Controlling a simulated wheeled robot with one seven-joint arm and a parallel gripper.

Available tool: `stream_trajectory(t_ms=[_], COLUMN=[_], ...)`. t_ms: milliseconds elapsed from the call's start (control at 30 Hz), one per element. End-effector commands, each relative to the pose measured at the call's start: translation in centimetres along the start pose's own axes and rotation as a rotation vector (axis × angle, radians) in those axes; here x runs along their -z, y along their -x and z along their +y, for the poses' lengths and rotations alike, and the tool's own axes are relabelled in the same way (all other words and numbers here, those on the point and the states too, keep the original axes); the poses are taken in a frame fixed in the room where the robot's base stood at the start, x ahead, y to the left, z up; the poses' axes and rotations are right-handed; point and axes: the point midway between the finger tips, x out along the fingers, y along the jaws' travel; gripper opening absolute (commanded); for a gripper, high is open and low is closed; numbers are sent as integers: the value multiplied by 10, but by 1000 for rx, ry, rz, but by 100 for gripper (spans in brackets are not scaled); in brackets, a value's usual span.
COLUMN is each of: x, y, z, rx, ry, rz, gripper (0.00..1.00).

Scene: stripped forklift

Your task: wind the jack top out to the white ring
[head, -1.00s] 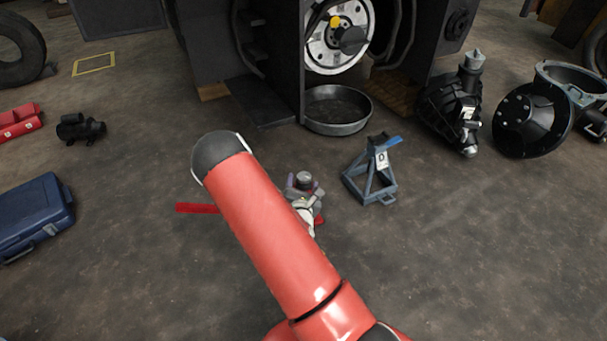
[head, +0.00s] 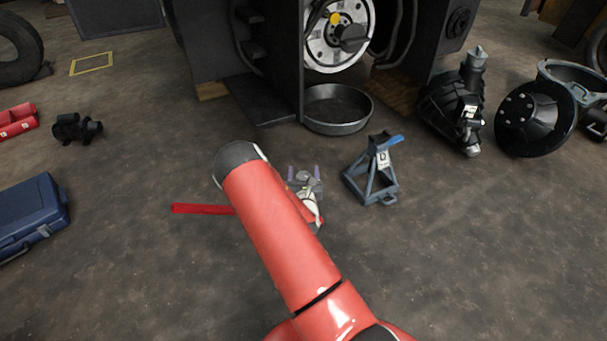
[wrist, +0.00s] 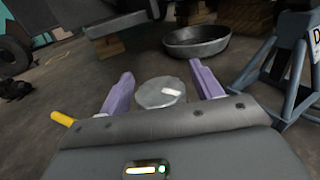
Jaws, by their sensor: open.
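The jack's round grey top (wrist: 160,92), with a small white mark on its face, shows between the two purple fingers of my gripper (wrist: 163,87) in the wrist view. The fingers stand apart on either side with a visible gap to the top. In the head view my gripper (head: 304,172) is small, beyond my red arm, with the jack top (head: 303,177) between its fingers. My arm and gripper hide most of the jack's body. A red bar (head: 203,209) sticks out left from behind my arm. I cannot make out a white ring.
A blue-grey jack stand (head: 371,172) stands close to the right of my gripper. A round metal pan (head: 337,109) lies beyond, under the forklift's hub (head: 340,35). A blue case (head: 32,215) lies at left. The floor at front right is clear.

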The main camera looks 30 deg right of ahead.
Motion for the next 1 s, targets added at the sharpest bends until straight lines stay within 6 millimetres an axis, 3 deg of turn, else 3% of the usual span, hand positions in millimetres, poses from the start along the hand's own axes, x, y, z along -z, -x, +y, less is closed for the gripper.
stream_trajectory(t_ms=[167,500,1000], x=[0,0,1], y=[0,0,1], z=[0,0,2], rx=[0,0,-135], ry=[0,-1,3], rz=[1,1,2], gripper=[65,21,20])
